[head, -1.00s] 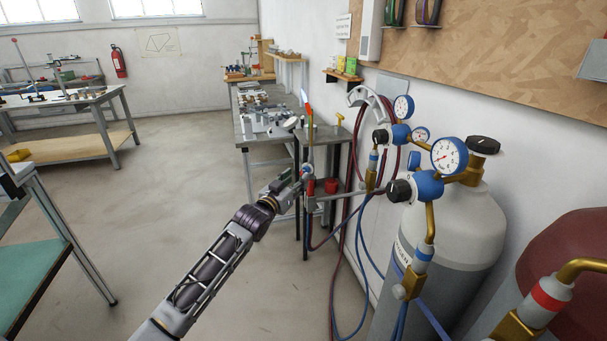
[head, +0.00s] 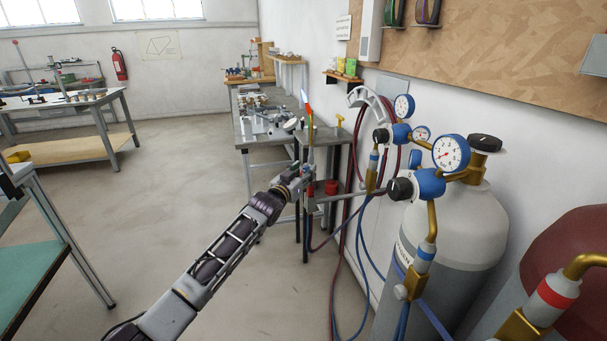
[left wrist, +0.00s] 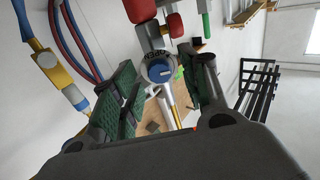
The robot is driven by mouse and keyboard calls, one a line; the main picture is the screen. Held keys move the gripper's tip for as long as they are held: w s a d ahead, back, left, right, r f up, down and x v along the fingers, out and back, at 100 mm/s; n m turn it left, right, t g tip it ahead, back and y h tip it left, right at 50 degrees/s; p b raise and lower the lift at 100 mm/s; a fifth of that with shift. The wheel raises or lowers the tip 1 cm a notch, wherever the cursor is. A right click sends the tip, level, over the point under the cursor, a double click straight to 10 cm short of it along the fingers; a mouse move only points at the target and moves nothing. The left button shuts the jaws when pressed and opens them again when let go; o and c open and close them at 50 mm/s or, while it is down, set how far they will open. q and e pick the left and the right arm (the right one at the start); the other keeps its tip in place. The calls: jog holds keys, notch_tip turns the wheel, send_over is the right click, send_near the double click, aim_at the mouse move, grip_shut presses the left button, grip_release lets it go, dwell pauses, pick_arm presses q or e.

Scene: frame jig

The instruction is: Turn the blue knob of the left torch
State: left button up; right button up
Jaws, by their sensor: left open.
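The torch (head: 310,150) stands upright at the bench's near end in the head view, with a blue and orange tip at its top. My left gripper (head: 304,178) is at the torch's lower part. In the left wrist view its two green-padded fingers (left wrist: 160,78) are spread, one on each side of the knob, with gaps visible. I cannot tell how deep the knob sits between them. My right gripper is out of view.
A grey gas cylinder (head: 455,235) with gauges and a dark red cylinder (head: 575,265) stand at the right. Red and blue hoses (head: 345,240) hang beside the torch. A workbench (head: 243,132) runs behind it.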

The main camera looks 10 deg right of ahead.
pick_arm(q)
jog(key=shift+c, duration=0.4)
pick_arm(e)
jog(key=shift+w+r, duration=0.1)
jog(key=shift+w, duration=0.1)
pick_arm(q)
grip_shut()
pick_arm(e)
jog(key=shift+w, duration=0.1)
pick_arm(q)
jog(key=shift+m+p, duration=0.95)
jog(key=shift+m, duration=0.25)
jog(key=shift+d+m+p, duration=0.1)
jog(key=shift+m+p, duration=0.45)
jog(key=shift+m, duration=0.75)
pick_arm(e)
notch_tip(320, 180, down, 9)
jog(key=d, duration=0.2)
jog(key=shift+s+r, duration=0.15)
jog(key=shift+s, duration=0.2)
pick_arm(q)
jog(key=shift+o, duration=0.4)
grip_release()
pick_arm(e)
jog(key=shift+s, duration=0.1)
